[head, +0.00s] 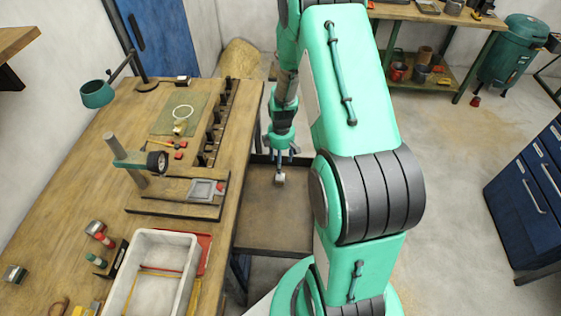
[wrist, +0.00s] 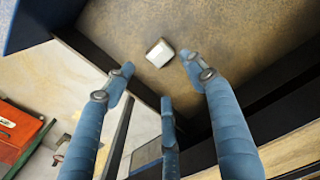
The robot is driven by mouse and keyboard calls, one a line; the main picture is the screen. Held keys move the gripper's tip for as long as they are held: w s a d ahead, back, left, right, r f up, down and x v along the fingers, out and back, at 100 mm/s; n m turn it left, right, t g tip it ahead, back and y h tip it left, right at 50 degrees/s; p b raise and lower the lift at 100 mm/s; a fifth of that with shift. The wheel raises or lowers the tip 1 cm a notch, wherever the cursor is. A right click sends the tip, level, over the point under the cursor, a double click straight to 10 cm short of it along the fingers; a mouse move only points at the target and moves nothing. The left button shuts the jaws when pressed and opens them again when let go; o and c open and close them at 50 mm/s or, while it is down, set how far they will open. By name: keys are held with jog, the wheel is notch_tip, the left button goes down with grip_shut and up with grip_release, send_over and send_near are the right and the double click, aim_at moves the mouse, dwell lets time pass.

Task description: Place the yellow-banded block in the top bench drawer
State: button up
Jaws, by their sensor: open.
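The top bench drawer (head: 272,222) is pulled open beside the bench, with a brown floor that fills much of the wrist view (wrist: 225,30). A small pale block (head: 279,178) lies on the drawer floor near its far end. It also shows in the wrist view (wrist: 160,53), whitish with grey sides; I cannot make out a yellow band on it. My gripper (head: 283,154) hangs over the drawer just above the block, with its blue fingers (wrist: 157,70) spread and nothing between them. The block looks apart from the fingers.
The wooden bench (head: 85,175) on the left carries a white tray (head: 160,238), a lamp (head: 97,94), a vise-like fixture (head: 206,189) and a row of dark holders (head: 217,120). A blue cabinet (head: 528,195) stands at the right. The drawer's dark walls surround the block.

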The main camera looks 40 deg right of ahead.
dwell(0.3)
jog(key=s+a+r+m+t, duration=0.1)
jog(key=a+r, duration=0.4)
jog(key=r, duration=0.5)
jog(key=s+a+r+m+t, duration=0.15)
jog(key=a+r, duration=0.35)
jog(key=r, duration=0.5)
jog(key=a+r+m, duration=0.2)
jog(key=a+r, duration=0.3)
jog(key=r, duration=0.5)
jog(key=s+a+r+m+t, duration=0.1)
jog(key=s+a+r+m, duration=0.1)
jog(key=s+a+r, duration=0.4)
jog(key=s+a+r+m+t, duration=0.2)
jog(key=s+a+r, duration=0.4)
jog(key=s+r, duration=0.3)
jog(key=s, duration=0.4)
jog(key=shift+s+a, duration=0.2)
jog(key=shift+a, duration=0.05)
